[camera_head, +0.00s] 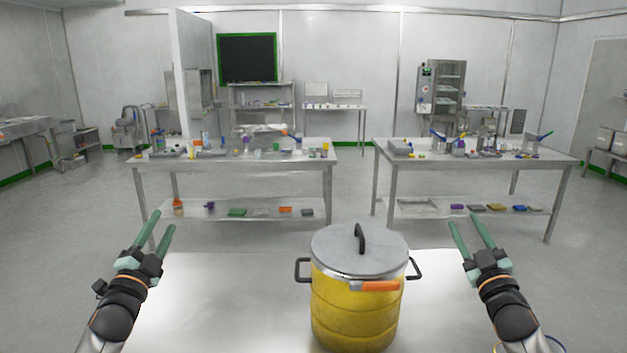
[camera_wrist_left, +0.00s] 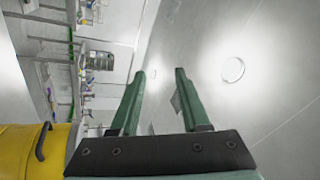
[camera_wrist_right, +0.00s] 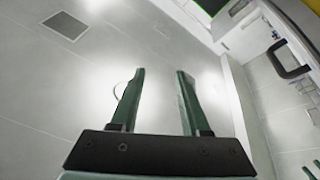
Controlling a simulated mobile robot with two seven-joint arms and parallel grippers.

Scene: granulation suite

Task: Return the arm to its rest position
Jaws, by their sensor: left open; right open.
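My left gripper (camera_head: 152,233) is raised at the left of the head view, with its two green fingers apart and nothing between them. It also shows open and empty in the left wrist view (camera_wrist_left: 165,88). My right gripper (camera_head: 470,233) is raised at the right of the head view, open and empty. The right wrist view shows its fingers (camera_wrist_right: 160,88) apart with only ceiling or wall behind them. Both grippers are clear of the yellow drum, one on each side of it.
A yellow drum (camera_head: 345,308) with a grey lid and side handles stands on a pale table (camera_head: 220,300) close in front. Two metal benches, left (camera_head: 290,168) and right (camera_head: 480,160), hold many small items further back. Open floor (camera_head: 60,230) lies at the left.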

